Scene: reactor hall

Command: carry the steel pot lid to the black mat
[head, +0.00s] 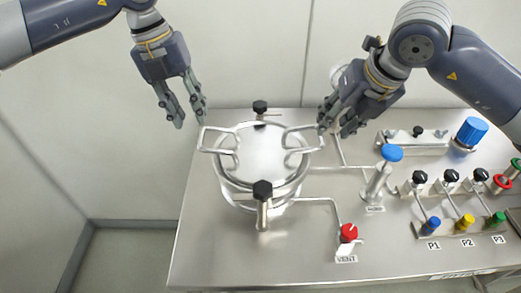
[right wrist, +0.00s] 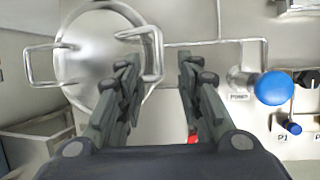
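The steel pot lid (head: 262,150) is a round, shiny plate with a wire handle on each side. It sits on the steel pot (head: 240,200) on the bench and also shows in the right wrist view (right wrist: 90,50). My left gripper (head: 188,112) is open and empty, above and left of the lid's left handle. My right gripper (head: 338,125) is open, close to the lid's right handle. In the right wrist view the outer bar of that handle shows between the open fingertips (right wrist: 158,68); I cannot tell the depth gap. I see no black mat.
Black-knobbed clamps (head: 263,190) (head: 260,107) stand at the pot's front and back. Right of it are a blue-topped post (head: 391,153), a red VENT knob (head: 348,232) and several coloured valves. The steel bench (head: 215,255) is bare at front left.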

